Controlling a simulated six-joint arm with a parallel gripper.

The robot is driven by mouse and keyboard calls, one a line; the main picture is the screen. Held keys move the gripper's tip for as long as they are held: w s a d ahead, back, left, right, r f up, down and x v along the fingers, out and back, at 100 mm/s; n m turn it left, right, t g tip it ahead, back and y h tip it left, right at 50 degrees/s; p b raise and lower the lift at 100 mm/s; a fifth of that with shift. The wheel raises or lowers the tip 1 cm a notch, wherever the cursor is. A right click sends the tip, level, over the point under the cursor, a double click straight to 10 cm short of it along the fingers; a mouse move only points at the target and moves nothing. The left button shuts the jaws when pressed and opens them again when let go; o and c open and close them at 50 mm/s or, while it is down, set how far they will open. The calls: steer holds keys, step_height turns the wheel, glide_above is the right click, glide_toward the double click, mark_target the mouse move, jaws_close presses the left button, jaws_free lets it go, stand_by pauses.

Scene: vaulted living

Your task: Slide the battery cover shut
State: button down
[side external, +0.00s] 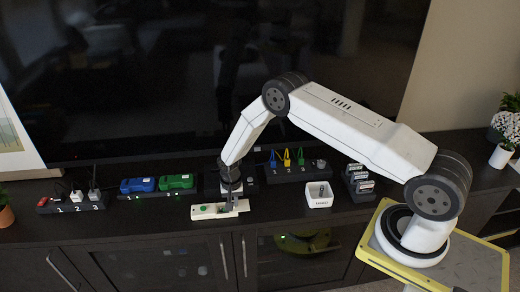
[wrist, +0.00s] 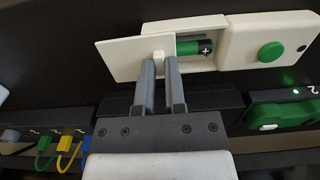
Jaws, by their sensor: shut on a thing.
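A cream battery case (wrist: 250,30) lies on the dark cabinet top, with a round green button at one end. It also shows in the side external view (side external: 204,212). Its cream cover (wrist: 130,50) is partly slid out past the case's end, so part of the bay is open. A green battery (wrist: 193,47) with a plus mark shows in the open part. My gripper (wrist: 164,62) is shut on the small raised tab (wrist: 158,56) of the cover. In the side external view my gripper (side external: 232,205) is low over the case, hiding part of it.
Blue (side external: 138,186) and green (side external: 176,182) blocks sit in a dock behind the case, left of my gripper. A numbered power strip (side external: 72,204) is further left. A black screen rises behind.

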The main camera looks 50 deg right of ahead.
steer(key=shift+w+a, duration=0.5)
steer(key=c, duration=0.7)
jaws_free()
steer(key=shift+r, duration=0.1)
steer(key=shift+r, duration=3.85)
